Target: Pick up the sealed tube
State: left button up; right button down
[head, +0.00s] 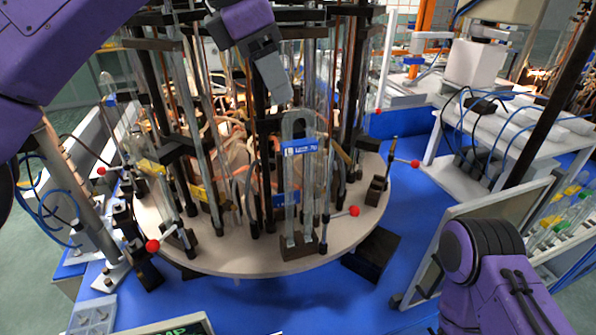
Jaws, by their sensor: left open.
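Several clear upright glass tubes stand around the round carousel (250,262); I cannot tell which of them is the sealed one. The nearest is a U-shaped glass tube (290,205) with a blue label, upright in a dark block at the carousel's front. My left gripper (273,88) reaches in from the top left and is open, with its grey fingers pointing down. In the picture it is above and slightly left of the labelled tube, and its depth relative to the tubes is unclear. I see no tube between its fingers. My right arm shows at the lower right, but its gripper is out of view.
Dark posts, hoses and thin rods crowd the carousel. Red-knobbed levers (354,211) stick out around its rim. A white side table (480,110) with cables stands at the right, and a rack of tubes (560,215) is at the far right.

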aim_at(292, 111)
pick_arm(q)
jog(key=x, duration=0.7)
jog(key=shift+s+d+f, duration=0.25)
jog(key=shift+d+f, duration=0.1)
jog(key=shift+d, duration=0.05)
jog(key=shift+s+r, duration=0.25)
jog(key=shift+s, duration=0.3)
jog(key=shift+c, duration=0.6)
jog(key=c, duration=0.5)
jog(key=shift+w+f, duration=0.1)
jog(key=shift+w, duration=0.05)
grip_shut()
pick_arm(e)
jog(key=shift+s+r, duration=0.2)
jog(key=shift+s, duration=0.55)
